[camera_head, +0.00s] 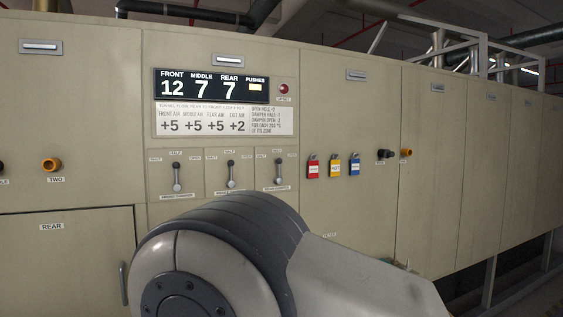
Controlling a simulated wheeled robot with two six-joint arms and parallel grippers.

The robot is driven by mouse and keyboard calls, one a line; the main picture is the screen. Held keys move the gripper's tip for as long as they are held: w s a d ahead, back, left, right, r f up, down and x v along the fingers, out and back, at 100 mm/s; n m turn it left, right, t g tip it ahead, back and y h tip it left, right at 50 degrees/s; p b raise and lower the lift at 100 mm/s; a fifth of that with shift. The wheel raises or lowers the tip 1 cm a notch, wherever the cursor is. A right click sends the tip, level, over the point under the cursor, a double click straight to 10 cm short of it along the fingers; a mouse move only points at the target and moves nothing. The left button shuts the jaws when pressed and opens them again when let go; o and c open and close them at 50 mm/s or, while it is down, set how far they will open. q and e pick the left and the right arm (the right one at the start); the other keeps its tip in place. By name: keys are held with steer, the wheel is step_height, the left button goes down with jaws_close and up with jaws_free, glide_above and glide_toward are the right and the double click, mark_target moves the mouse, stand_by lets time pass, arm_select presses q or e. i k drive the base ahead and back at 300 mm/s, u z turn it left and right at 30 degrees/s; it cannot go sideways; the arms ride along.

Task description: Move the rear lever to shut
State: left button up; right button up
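Three small levers sit side by side on the beige furnace front, below the display. The left lever (177,177), the middle lever (231,174) and the right lever (279,172) all stand about upright, dark knob up, near the top label of their plates. The small labels are hard to read; by the order of the display headings, the right lever may be the rear one. A large grey arm joint of mine fills the lower middle, just below the levers. Neither gripper is in view.
The display (203,86) reads front 12, middle 7, rear 7. A red lamp (284,89) is beside it. Red (313,169), yellow (334,168) and blue (354,167) padlock-like tags hang to the right. An orange knob (51,165) is at left, above a door marked REAR (60,262).

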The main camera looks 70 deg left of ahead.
mark_target(279, 181)
steer(key=u, duration=0.6)
steer(key=i, duration=0.9)
steer(key=u, duration=0.85)
